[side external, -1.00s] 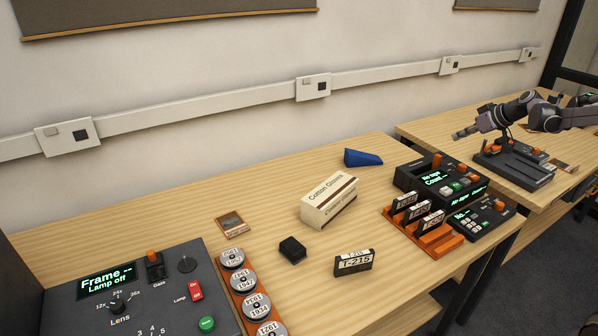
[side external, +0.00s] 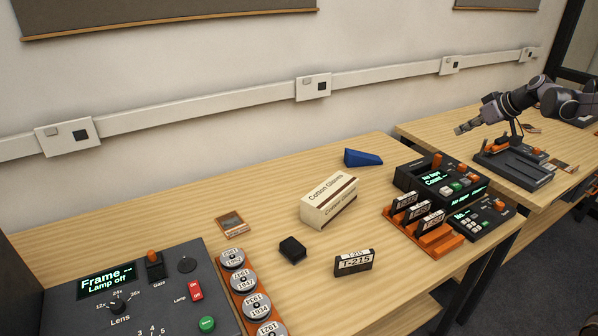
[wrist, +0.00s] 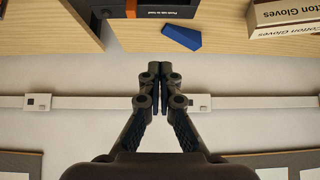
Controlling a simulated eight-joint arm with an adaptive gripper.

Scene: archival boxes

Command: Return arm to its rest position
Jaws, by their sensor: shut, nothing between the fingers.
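My gripper (side external: 468,126) is at the upper right in the side external view, raised over the far bench beside the black device there. In the wrist view my gripper (wrist: 161,75) has its two dark fingers together, with nothing between them. Behind the fingers the wrist view shows the wall and its white rail.
The near bench (side external: 120,224) carries a Cotton Gloves box (side external: 327,203), blue wedge (side external: 362,157), T-215 cassette (side external: 353,262), small black block (side external: 292,249), orange cassette rack (side external: 440,240) and control panels. A black device (side external: 515,170) stands on the far bench. Space around my gripper looks free.

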